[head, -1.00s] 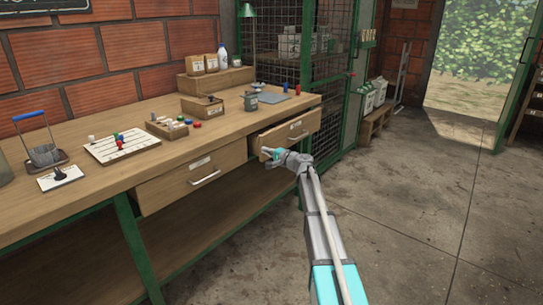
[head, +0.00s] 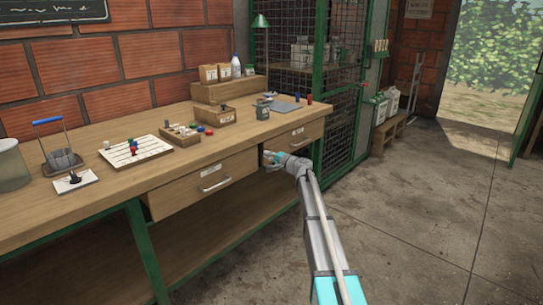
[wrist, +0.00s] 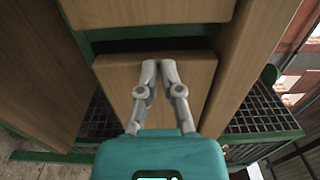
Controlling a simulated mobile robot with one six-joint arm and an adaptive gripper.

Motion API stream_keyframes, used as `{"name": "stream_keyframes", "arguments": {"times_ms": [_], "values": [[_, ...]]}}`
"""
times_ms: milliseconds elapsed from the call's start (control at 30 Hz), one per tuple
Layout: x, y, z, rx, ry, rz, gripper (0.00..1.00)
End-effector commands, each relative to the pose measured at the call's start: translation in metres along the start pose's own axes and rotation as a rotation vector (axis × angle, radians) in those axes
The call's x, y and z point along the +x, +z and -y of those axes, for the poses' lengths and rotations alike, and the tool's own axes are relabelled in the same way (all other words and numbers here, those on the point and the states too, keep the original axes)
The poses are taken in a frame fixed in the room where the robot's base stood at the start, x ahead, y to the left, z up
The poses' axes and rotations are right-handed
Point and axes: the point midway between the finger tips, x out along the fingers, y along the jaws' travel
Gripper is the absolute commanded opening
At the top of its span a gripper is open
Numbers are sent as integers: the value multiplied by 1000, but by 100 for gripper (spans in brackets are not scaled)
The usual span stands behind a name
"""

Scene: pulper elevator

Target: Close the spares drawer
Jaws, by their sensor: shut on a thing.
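The bench has two wooden drawers side by side; their labels are too small to read.
A green mesh cage (head: 340,140) stands just right of the drawers. The floor (head: 420,220) in front is clear.

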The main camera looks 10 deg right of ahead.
Motion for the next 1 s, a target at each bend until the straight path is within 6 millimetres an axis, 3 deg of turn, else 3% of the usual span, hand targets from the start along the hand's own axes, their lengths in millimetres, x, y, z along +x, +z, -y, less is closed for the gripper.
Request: {"name": "stream_keyframes", "arguments": {"times_ms": [33,267,1000], "values": [[11,-2,2,5,-5,1,0],[-3,-3,2,5,-5,2,0],[-117,-4,2,0,-2,2,0]]}}
